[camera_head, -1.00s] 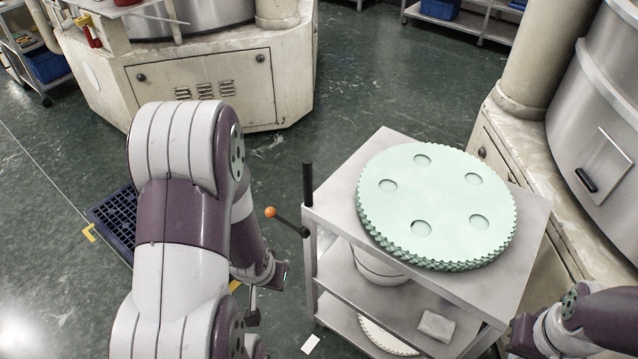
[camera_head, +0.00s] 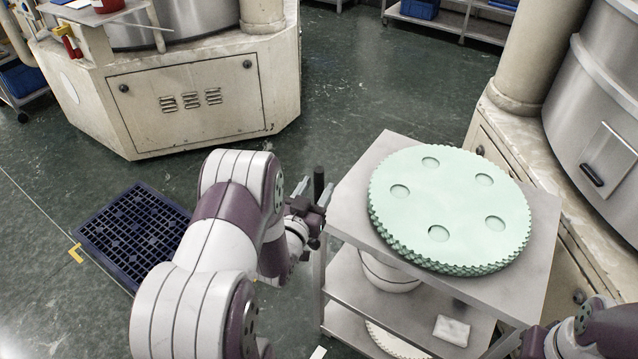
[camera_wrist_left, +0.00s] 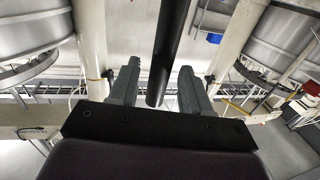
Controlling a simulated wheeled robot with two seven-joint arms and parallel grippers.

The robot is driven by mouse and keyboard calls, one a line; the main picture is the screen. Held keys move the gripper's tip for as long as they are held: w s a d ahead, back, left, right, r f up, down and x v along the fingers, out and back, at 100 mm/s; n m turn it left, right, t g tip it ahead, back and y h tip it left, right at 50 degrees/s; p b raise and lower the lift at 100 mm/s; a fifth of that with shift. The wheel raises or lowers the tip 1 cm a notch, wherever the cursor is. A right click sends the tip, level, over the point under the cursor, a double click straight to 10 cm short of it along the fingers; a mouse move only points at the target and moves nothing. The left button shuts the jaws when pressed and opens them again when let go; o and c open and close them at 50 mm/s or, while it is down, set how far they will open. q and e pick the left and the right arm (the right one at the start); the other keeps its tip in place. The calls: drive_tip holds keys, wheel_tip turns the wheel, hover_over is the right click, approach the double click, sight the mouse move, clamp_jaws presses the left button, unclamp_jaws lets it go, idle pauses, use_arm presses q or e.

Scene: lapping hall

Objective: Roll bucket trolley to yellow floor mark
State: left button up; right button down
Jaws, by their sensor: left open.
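The trolley (camera_head: 350,215) is a grey metal cart with shelves, standing right of my left arm. A white bucket (camera_head: 388,275) sits on its middle shelf, partly hidden by the top. A black upright handle post (camera_head: 318,180) rises at its left corner. My left gripper (camera_head: 313,193) is open at this post. In the left wrist view, the black post (camera_wrist_left: 168,45) stands between the spread fingers of the left gripper (camera_wrist_left: 158,85), with gaps visible. A yellow corner mark (camera_head: 75,254) lies on the floor at the left. My right arm shows at bottom right; its jaws are unclear.
Pale green toothed discs (camera_head: 455,205) are stacked on the trolley top. A dark blue floor grate (camera_head: 130,228) lies beside the yellow mark. A large cream machine (camera_head: 190,95) stands behind, another (camera_head: 535,140) close at the trolley's right. Green floor is open between them.

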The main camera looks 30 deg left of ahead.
use_arm(q)
drive_tip(key=shift+w+a, duration=0.1)
drive_tip(key=shift+w, duration=1)
clamp_jaws()
drive_tip(key=shift+a, duration=0.15)
